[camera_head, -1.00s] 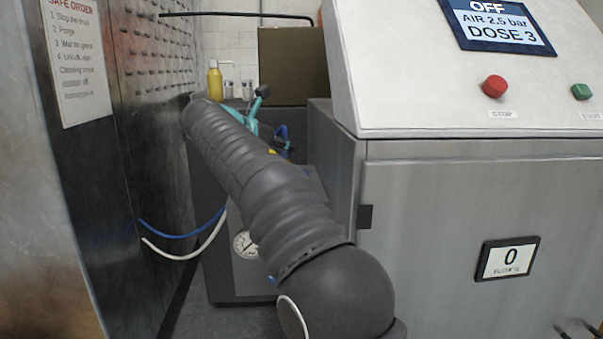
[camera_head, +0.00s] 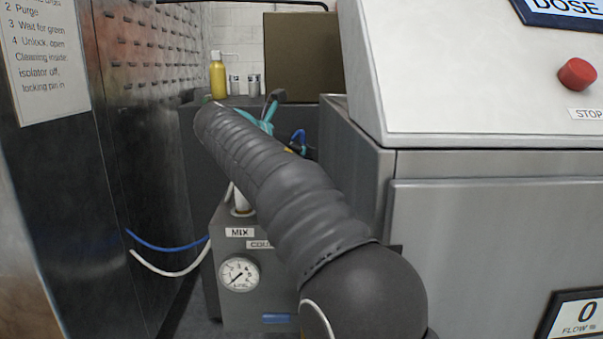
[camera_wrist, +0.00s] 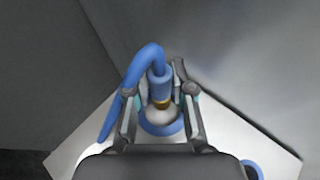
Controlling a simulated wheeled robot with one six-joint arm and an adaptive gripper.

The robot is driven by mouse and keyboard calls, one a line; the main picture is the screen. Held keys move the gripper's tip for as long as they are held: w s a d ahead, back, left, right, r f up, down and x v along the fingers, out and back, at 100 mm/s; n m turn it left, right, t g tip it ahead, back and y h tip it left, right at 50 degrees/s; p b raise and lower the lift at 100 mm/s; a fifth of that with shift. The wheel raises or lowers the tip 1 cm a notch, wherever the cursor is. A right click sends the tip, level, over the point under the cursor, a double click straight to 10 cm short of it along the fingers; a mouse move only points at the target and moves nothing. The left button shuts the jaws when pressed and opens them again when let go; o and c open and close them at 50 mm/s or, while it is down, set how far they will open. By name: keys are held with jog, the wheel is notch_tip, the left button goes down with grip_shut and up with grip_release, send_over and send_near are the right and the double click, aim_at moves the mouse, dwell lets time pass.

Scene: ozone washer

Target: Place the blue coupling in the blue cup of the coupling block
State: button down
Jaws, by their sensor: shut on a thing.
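The blue coupling (camera_wrist: 158,88), with a brass-coloured end and a blue hose curving off it, is between the fingers of my gripper (camera_wrist: 157,93) in the wrist view. My gripper is shut on it. A blue ring, apparently the blue cup (camera_wrist: 178,127), shows just below the brass end on a pale plate (camera_wrist: 218,130). I cannot tell whether the coupling touches it. In the head view my arm hides most of the gripper (camera_head: 264,120); teal finger parts and a bit of blue hose (camera_head: 298,138) show behind it.
A dark cabinet with a gauge (camera_head: 238,274) and a MIX label (camera_head: 240,232) stands under my arm. A blue hose (camera_head: 165,244) and white hose (camera_head: 168,270) hang from the left wall. A yellow bottle (camera_head: 218,78) stands behind. The steel machine (camera_head: 490,230) fills the right.

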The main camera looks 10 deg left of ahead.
jog(key=shift+f+b, duration=0.55)
jog(key=shift+f, duration=1.3)
jog(key=c, duration=1)
grip_release()
jog(key=shift+f, duration=0.15)
jog(key=shift+s+a+r, duration=0.1)
jog(key=shift+s+r, duration=0.05)
jog(key=shift+r, duration=0.05)
jog(key=p+v, duration=0.1)
jog(key=v, duration=1)
jog(key=shift+s+a+r+p, duration=0.1)
jog(key=shift+s+a+p, duration=0.1)
jog(key=shift+s+p, duration=0.15)
